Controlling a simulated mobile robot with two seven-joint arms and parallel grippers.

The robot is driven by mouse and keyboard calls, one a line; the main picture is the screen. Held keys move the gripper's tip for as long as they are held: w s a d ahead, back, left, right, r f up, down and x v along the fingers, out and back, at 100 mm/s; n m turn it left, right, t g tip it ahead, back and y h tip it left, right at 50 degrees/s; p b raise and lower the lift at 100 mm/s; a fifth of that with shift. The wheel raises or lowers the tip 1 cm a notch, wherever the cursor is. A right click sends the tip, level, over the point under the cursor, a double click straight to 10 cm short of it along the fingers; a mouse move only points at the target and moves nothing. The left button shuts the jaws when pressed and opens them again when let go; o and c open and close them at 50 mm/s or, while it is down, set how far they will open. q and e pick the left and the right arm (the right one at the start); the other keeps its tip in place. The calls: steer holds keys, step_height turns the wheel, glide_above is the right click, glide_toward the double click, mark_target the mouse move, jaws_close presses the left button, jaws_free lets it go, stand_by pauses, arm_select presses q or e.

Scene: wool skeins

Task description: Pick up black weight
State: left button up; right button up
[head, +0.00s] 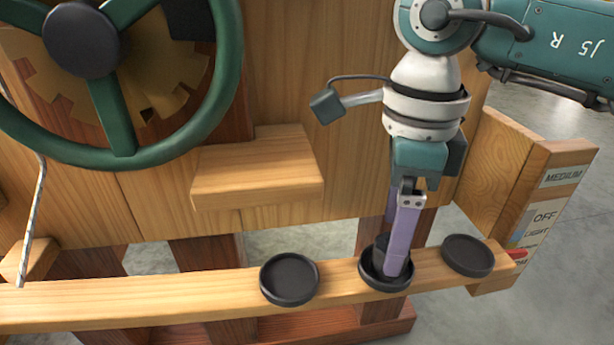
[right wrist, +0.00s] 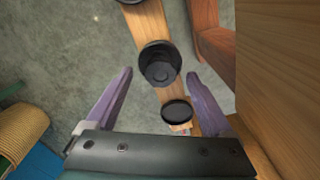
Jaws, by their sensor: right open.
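The black weight (right wrist: 160,70) is a dark stepped cylinder standing in the middle black round dish (right wrist: 158,50) on a wooden beam. In the head view the weight (head: 379,254) shows only partly, behind a purple finger of my right gripper (head: 388,262). My right gripper comes down from above, with its fingers around the middle dish area. In the right wrist view the purple fingers (right wrist: 158,76) are spread wide, with the weight between their tips and a gap on both sides. My left gripper is out of view.
Empty black dishes sit on the beam (head: 200,297) to the left (head: 289,279) and right (head: 468,255). A wooden block (head: 257,170) juts out behind. A green handwheel (head: 122,130) is at upper left. A labelled panel (head: 545,215) stands at right.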

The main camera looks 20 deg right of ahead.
mark_target(377, 256)
step_height(377, 256, down, 3)
steer(key=shift+f+b, duration=0.1)
steer(key=shift+b, duration=0.3)
steer(key=shift+d, duration=0.1)
jaws_close()
stand_by(0.5)
